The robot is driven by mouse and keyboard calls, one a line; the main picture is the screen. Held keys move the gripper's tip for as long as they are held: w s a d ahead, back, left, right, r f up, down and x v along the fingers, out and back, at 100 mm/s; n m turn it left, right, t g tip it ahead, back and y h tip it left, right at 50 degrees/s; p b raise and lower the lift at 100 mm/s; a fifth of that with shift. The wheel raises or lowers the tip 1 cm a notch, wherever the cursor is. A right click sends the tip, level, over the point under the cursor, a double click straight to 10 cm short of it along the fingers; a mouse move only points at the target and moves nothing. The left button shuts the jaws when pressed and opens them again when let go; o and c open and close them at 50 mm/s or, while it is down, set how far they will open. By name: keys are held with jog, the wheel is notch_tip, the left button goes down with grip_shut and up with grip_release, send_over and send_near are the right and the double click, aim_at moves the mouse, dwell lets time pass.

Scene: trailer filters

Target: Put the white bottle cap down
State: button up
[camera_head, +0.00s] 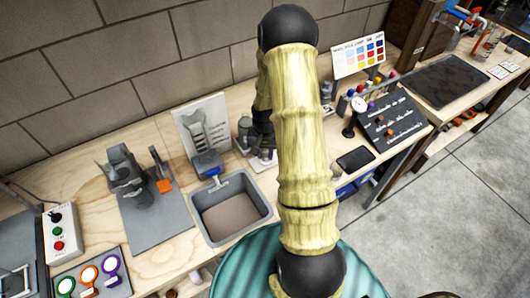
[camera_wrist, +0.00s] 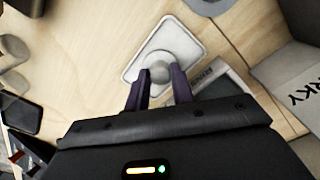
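In the wrist view, my gripper (camera_wrist: 161,80) has its two dark purple fingers on either side of a small pale grey, rounded knob (camera_wrist: 159,71). The fingertips are close to its sides, but I cannot tell whether they grip it. The knob appears over a white square plate (camera_wrist: 137,66) with a raised round middle (camera_wrist: 170,40). I cannot tell for sure whether the knob or the round part is the white bottle cap. In the head view, my arm partly hides my gripper, which is low over the white plate (camera_head: 263,162) on the wooden bench.
A grey bin (camera_head: 232,207) stands left of the plate, with a white card (camera_head: 202,126) behind it. A dark slanted board (camera_head: 391,124) and a black flat slab (camera_head: 355,159) are to the right. The brick wall (camera_head: 110,75) runs behind the bench.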

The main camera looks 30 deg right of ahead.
aim_at(265, 156)
jog(key=o, duration=0.3)
jog(key=shift+r, duration=0.15)
notch_tip(265, 156, up, 12)
jog(key=shift+b, duration=0.45)
dwell(0.5)
jog(key=s+a+r+n+t, duration=0.1)
jog(key=s+a+r+n, duration=0.2)
jog(key=s+a, duration=0.3)
jog(key=s+a+r+n+t, duration=0.1)
jog(key=s+a+r+n, duration=0.3)
jog(key=s+a, duration=0.2)
jog(key=shift+s+a+t, duration=0.2)
jog(key=shift+a+t, duration=0.1)
jog(key=shift+a, duration=0.5)
